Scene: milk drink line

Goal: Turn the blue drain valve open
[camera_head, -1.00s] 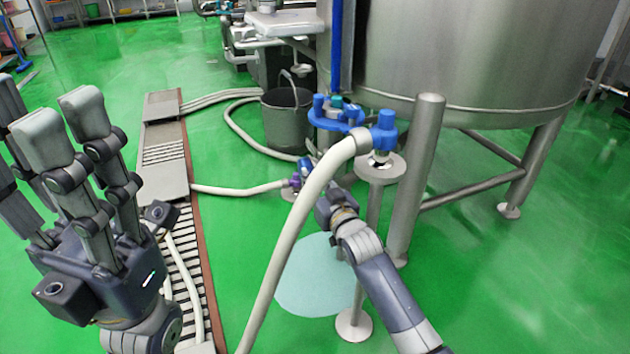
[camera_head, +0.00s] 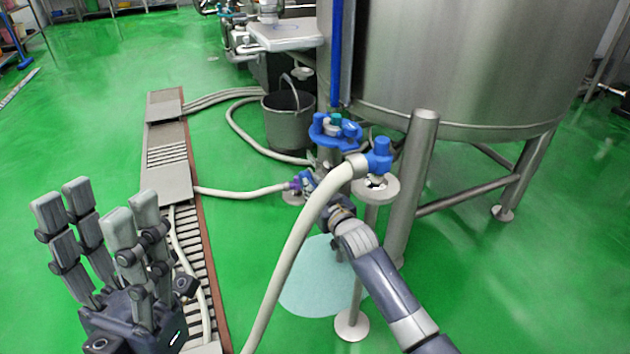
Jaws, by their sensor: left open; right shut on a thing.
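The blue drain valve (camera_head: 308,178) shows as a small blue part low under the tank, beside a purple hose fitting (camera_head: 295,185). My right gripper (camera_head: 318,190) is at this valve and appears shut on its blue part. A thick white hose crosses in front and hides much of the fingers and the grip. I cannot tell the exact angle of the valve. My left gripper (camera_head: 97,210) is open and empty at the lower left, fingers up, over the floor and away from the valve.
The thick white hose (camera_head: 290,265) hangs from a blue fitting (camera_head: 377,155) above my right forearm. A blue clamp part (camera_head: 335,130) sits behind it. The steel tank (camera_head: 460,65) stands on legs at right. A grey bucket (camera_head: 290,125) and floor drain (camera_head: 168,180) lie left; green floor is open.

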